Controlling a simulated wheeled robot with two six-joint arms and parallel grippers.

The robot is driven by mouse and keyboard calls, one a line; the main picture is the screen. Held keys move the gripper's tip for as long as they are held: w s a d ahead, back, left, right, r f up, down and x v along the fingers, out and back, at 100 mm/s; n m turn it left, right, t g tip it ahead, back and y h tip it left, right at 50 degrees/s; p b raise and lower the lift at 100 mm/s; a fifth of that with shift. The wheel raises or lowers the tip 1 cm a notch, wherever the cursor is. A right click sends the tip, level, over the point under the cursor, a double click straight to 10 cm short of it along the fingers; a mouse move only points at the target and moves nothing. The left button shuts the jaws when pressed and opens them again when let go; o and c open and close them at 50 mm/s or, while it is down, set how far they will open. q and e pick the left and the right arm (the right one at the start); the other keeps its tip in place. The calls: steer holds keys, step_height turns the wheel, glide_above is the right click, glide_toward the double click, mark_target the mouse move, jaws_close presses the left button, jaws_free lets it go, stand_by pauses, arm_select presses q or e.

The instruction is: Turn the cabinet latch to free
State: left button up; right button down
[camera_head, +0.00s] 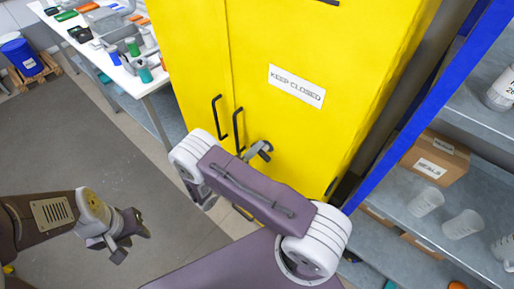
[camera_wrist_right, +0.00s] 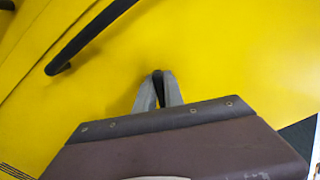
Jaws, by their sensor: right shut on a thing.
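The tall yellow cabinet (camera_head: 290,60) stands closed ahead of me, with a "KEEP CLOSED" label (camera_head: 296,86). The dark cabinet latch (camera_wrist_right: 158,78) shows between the grey fingers of my right gripper (camera_wrist_right: 158,92) in the right wrist view. The gripper is shut on it, and the fingers and my wrist hide most of the latch. In the head view, my right gripper (camera_head: 258,151) is at the cabinet front, just right of the black door handles (camera_head: 238,129). My left gripper (camera_head: 134,240) hangs over the floor at lower left, empty, its fingers apart.
A black handle (camera_wrist_right: 92,36) runs close to the right gripper's upper left. A blue-framed shelf (camera_head: 430,105) with boxes (camera_head: 435,158) and clear cups (camera_head: 426,201) stands right of the cabinet. A white table (camera_head: 158,86) with tools is at the back left.

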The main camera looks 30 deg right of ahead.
steer(key=shift+w+f+n, duration=0.1)
steer(key=shift+f+n, duration=0.05)
steer(key=shift+n, duration=0.8)
steer(key=shift+f+n, duration=0.15)
steer(key=shift+n, duration=0.8)
steer(key=c, duration=1.4)
jaws_free()
steer(key=shift+c, duration=0.2)
steer(key=shift+a+f, duration=0.1)
steer(key=b+v, duration=0.3)
steer(key=v, duration=0.6)
